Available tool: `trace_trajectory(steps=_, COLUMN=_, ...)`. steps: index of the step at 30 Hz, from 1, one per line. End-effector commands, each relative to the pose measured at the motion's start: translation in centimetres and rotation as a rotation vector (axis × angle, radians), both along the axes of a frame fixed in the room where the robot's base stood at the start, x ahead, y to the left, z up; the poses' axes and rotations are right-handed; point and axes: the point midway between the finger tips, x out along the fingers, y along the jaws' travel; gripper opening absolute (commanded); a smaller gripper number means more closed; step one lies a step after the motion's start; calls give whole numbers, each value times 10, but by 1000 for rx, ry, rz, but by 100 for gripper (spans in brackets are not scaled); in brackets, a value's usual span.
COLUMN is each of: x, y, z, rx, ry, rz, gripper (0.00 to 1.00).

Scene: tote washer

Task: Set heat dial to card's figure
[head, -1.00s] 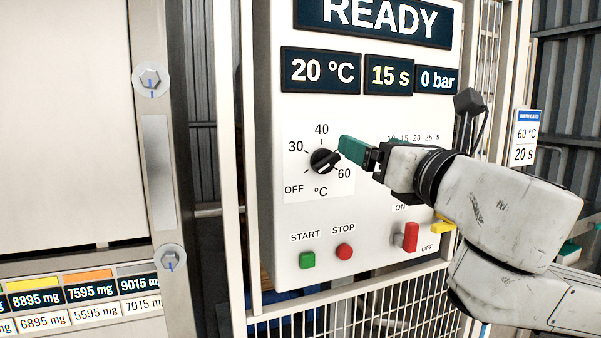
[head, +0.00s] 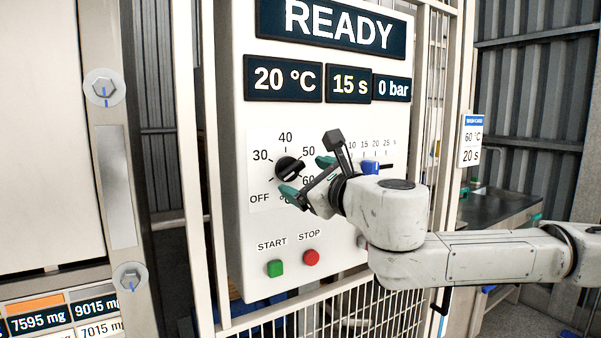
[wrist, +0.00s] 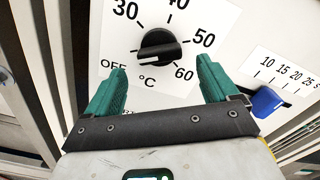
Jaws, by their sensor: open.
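The heat dial (head: 289,168) is a round black knob on the white control panel, marked OFF, 30, 40, 50 and 60 °C. The card (head: 472,141) at the right reads 60 °C and 20 s. My gripper (head: 307,177) is open in front of the panel, with green fingers. In the wrist view my gripper (wrist: 161,70) has its fingers apart, below and to either side of the knob, with nothing between them. Contact with the knob does not show.
The temperature display (head: 283,78) reads 20 °C. A blue-handled time slider (head: 369,167) marked in seconds is right of the dial. The green START button (head: 275,268) and red STOP button (head: 311,257) are below. A wire mesh guard (head: 330,312) runs under the panel.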

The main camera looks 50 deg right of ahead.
Motion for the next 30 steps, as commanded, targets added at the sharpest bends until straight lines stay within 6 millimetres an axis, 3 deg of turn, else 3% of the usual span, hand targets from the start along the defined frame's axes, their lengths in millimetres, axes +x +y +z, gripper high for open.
trace_trajectory(steps=6, x=21, y=-6, z=1, rx=1, ry=0, rz=0, gripper=87)
trace_trajectory(steps=17, x=25, y=-7, z=0, rx=1, ry=-1, rz=1, gripper=87)
trace_trajectory(steps=30, x=25, y=-7, z=0, rx=1, ry=-1, rz=1, gripper=45)
